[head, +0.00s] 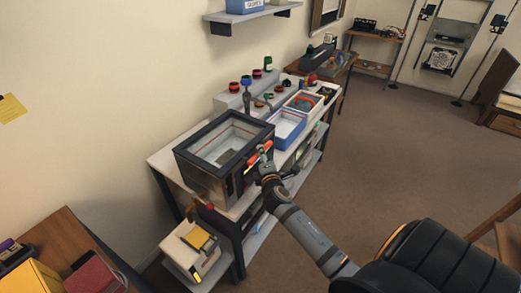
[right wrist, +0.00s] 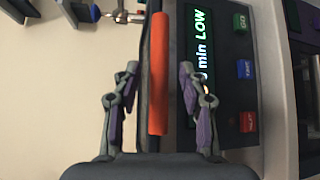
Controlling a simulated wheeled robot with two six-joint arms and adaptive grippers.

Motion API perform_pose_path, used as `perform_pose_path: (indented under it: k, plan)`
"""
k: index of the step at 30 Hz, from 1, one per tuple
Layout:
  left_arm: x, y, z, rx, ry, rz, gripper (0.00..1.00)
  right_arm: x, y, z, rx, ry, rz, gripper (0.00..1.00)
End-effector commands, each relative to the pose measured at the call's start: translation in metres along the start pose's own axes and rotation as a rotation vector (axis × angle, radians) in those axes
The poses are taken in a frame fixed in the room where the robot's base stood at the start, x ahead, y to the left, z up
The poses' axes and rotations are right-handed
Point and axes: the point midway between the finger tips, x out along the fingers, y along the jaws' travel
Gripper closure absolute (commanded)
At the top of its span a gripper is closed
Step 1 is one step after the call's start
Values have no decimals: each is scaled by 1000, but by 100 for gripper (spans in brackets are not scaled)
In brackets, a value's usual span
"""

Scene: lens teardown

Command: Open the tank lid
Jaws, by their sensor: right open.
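The tank (head: 205,180) is a dark box on the bench, with a black-framed lid (head: 190,141) on top; its pale inside shows through the frame. An orange handle bar (head: 266,146) sits at its right side, and it fills the middle of the right wrist view (right wrist: 158,75). My right gripper (head: 262,160) is at this handle. In the right wrist view its open fingers (right wrist: 159,70) stand one on each side of the bar, with gaps between. My left gripper is not in view.
The tank's panel (right wrist: 212,70) has a lit display and coloured buttons. A blue tray (head: 287,128) stands beside the tank, with jars and small parts behind. A wall shelf (head: 250,14) hangs above. Open floor (head: 400,150) lies to the right.

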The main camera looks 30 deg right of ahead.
Motion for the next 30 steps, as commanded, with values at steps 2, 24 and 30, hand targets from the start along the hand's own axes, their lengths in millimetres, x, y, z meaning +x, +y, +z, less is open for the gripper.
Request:
perform_pose_path:
  k: [2,24,30]
  plan:
    - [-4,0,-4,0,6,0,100,14,2,0,0,-1,0,57]
    - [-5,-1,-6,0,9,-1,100,34,0,0,1,0,-1,94]
    - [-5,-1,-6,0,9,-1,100,34,-1,0,1,0,-1,100]
